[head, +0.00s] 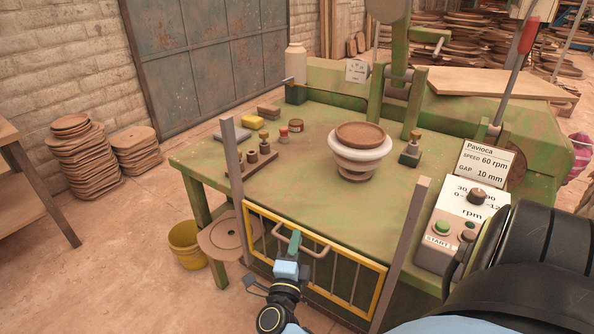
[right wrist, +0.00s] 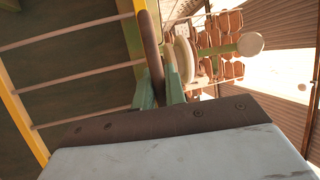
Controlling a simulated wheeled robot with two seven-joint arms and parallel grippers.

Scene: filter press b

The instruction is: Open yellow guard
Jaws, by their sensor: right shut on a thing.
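The yellow guard (head: 345,251) is a barred frame at the front of the green press table, between two grey posts. It is low, its top rail below the table top. A brown handle (head: 318,239) sticks out from its top rail. My right gripper (head: 294,242) is at the handle's left part, with its green fingers shut on it. In the right wrist view, the brown handle bar (right wrist: 151,55) runs between the green fingers (right wrist: 160,90), and the guard's yellow frame (right wrist: 22,122) and bars show at left. My left gripper is not in view.
A control box (head: 460,222) with green START button stands right of the right post (head: 408,240). A white-rimmed clay pot form (head: 360,153) stands on the table (head: 300,205). A yellow bucket (head: 187,243) and round brown discs (head: 226,236) are left of the guard.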

